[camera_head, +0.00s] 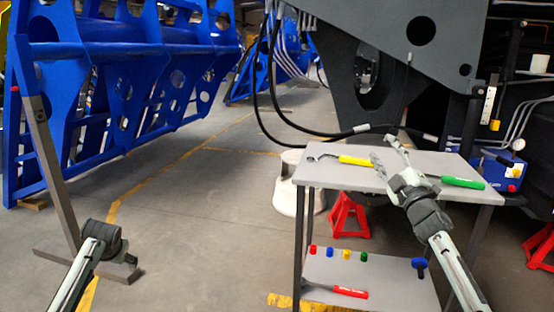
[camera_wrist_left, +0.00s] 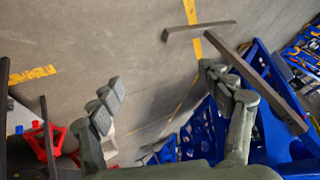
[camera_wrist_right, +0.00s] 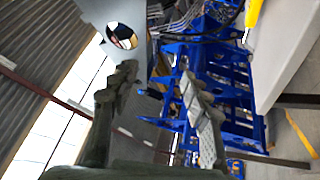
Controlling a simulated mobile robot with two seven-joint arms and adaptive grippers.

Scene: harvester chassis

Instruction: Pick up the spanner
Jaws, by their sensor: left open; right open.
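A spanner (camera_head: 341,159) with a yellow handle and a grey open-ended head lies on the grey table top (camera_head: 440,163), its head towards the left. A yellow handle (camera_wrist_right: 253,12) shows at the top right edge of the right wrist view. My right gripper (camera_head: 386,153) is open over the table, just right of the spanner's handle end. Nothing shows between its fingers in the right wrist view (camera_wrist_right: 157,82). My left gripper is open and empty over the floor in the left wrist view (camera_wrist_left: 163,90); its fingers are not clear in the head view.
A green-handled tool (camera_head: 462,182) lies right of my right gripper. The lower shelf (camera_head: 385,288) holds a red-handled tool (camera_head: 350,291) and several coloured small parts. The dark grey chassis (camera_head: 400,60) rises behind the table. A grey post (camera_head: 45,160) stands near my left arm.

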